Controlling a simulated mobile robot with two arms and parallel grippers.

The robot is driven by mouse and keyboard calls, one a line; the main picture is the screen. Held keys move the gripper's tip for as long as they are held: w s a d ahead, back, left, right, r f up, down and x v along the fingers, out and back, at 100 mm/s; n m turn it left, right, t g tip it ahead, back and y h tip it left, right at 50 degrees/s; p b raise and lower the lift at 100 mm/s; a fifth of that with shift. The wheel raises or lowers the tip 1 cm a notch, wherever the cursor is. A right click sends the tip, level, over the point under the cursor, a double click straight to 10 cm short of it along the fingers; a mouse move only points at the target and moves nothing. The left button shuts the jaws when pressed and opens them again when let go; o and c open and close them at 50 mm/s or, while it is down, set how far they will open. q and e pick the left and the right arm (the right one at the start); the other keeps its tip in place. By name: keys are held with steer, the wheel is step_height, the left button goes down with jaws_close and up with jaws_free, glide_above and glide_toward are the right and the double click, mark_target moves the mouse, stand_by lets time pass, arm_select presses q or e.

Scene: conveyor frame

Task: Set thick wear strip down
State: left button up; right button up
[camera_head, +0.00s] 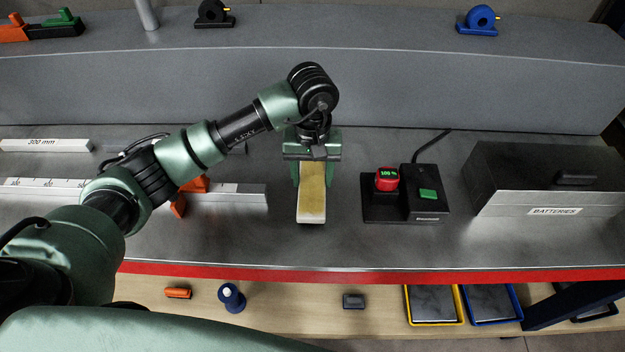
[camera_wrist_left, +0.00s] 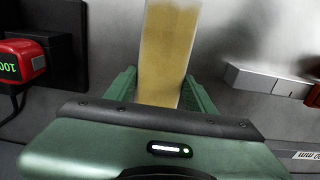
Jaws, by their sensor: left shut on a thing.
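The thick wear strip (camera_head: 312,200) is a yellowish-brown bar with a pale end. It lies along the grey bench top, its pale end toward the front edge. My left gripper (camera_head: 312,172) is over its far part, with a green finger on each side, shut on it. In the left wrist view the strip (camera_wrist_left: 165,55) runs up between the green fingers (camera_wrist_left: 160,88). I cannot tell for certain whether its underside touches the bench. My right gripper is not in view.
A charger (camera_head: 425,195) with a red battery stands right of the strip, and a metal batteries box (camera_head: 550,195) farther right. A ruler with an orange slider (camera_head: 225,197) lies left. The bench's red front edge (camera_head: 350,275) is close. A lower shelf holds trays (camera_head: 435,322).

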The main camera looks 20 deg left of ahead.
arm_select(q)
step_height(320, 180, down, 2)
steer(key=shift+f+p, duration=0.2)
steer(key=shift+p, duration=0.1)
steer(key=shift+f, duration=0.3)
steer(key=o, duration=1.6)
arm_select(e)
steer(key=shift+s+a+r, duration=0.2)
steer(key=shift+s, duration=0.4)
